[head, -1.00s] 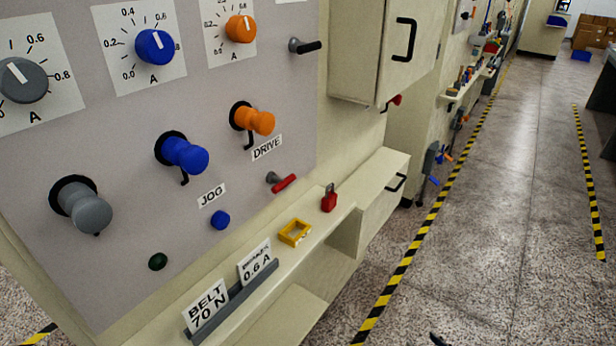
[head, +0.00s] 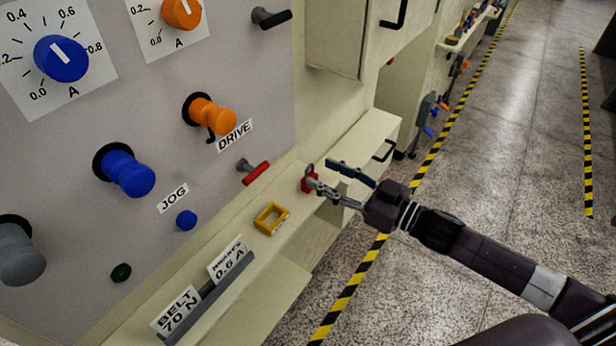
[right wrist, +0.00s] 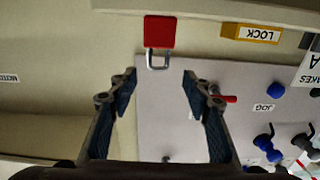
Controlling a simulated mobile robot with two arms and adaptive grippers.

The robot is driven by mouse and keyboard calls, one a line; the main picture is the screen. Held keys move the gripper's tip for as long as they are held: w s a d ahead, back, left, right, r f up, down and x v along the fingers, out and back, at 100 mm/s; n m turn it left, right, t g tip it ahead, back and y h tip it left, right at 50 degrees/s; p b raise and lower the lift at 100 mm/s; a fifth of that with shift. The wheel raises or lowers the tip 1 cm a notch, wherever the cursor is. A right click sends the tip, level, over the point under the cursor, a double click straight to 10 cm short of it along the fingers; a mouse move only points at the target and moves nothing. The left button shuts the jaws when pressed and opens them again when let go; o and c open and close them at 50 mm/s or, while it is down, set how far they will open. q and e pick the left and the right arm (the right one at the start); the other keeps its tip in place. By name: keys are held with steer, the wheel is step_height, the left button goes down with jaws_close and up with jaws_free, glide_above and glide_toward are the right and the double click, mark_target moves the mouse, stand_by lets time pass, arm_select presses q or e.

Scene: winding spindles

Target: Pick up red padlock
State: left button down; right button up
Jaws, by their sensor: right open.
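The red padlock (head: 309,183) stands on the cream ledge below the control panel. In the head view my right gripper partly covers it. In the right wrist view the padlock (right wrist: 159,32) shows whole, its red body and metal shackle beyond the fingertips and roughly between their lines. My right gripper (head: 325,178) is open and empty, close to the padlock. Its two fingers (right wrist: 160,78) are spread wide in the right wrist view, with a gap between them and the padlock. My left gripper is in neither view.
A yellow frame (head: 270,218) lies on the ledge left of the padlock; in the wrist view its side reads LOCK. A red-handled lever (head: 255,172) juts from the panel above the ledge. Two sign cards (head: 177,309) stand in a grey holder. A cabinet (head: 345,40) overhangs behind.

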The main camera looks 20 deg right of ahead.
mark_target(311, 168)
steer(key=shift+w+a+p, duration=0.25)
steer(key=shift+w+p, duration=0.1)
steer(key=shift+w, duration=0.3)
steer(key=x, duration=0.1)
steer(key=p+x, duration=0.1)
steer(key=x, duration=0.1)
steer(key=shift+a+f, duration=0.1)
steer(key=shift+f, duration=0.15)
steer(key=shift+w+a+f, duration=0.15)
steer(key=shift+w+a, duration=0.1)
steer(key=shift+w, duration=0.1)
steer(key=shift+s, duration=0.1)
steer(key=shift+c, duration=0.8)
jaws_close()
